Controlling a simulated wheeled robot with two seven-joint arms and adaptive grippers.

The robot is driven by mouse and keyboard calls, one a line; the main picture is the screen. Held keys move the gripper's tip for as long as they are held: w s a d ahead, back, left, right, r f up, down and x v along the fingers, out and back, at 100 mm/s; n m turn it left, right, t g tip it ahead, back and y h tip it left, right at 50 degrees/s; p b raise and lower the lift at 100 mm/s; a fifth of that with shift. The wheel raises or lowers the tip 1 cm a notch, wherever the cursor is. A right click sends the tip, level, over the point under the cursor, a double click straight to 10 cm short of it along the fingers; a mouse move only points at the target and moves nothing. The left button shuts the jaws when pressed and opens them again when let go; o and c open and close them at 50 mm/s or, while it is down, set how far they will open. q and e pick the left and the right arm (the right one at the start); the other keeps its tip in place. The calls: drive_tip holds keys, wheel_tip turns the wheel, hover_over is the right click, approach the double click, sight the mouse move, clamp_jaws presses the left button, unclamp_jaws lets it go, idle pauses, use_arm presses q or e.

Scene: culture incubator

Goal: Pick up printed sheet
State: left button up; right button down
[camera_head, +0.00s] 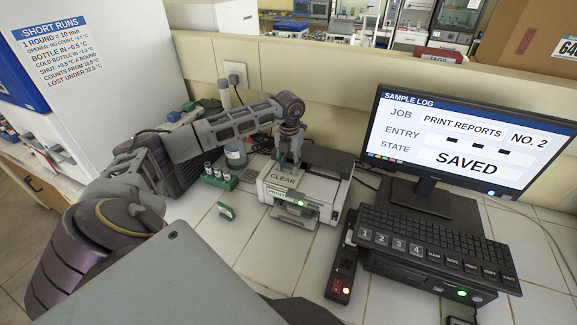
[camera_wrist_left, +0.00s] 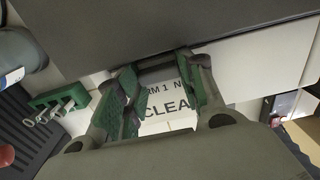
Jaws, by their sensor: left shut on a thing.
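The printed sheet (camera_head: 282,181) is white and reads CLEAR in dark letters. It lies at the front top of the white printer (camera_head: 337,192), and its text also shows in the left wrist view (camera_wrist_left: 166,119). My left gripper (camera_head: 289,163) points down over the printer at the sheet's back edge. In the left wrist view my left gripper (camera_wrist_left: 158,72) has its green-padded fingers on either side of the sheet and is shut on it. The exact contact at the fingertips is partly hidden. My right gripper is not in view.
A monitor (camera_head: 462,145) and keyboard (camera_head: 430,240) stand right of the printer, with a power strip (camera_head: 341,270) between. Tiles in front of the printer are clear.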

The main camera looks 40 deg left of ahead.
sight(289, 165)
use_arm(q)
wheel_tip(289, 165, up, 10)
drive_tip(key=b, duration=0.1)
drive_tip(key=shift+f, duration=0.25)
drive_tip(key=shift+s, duration=0.1)
idle(0.8)
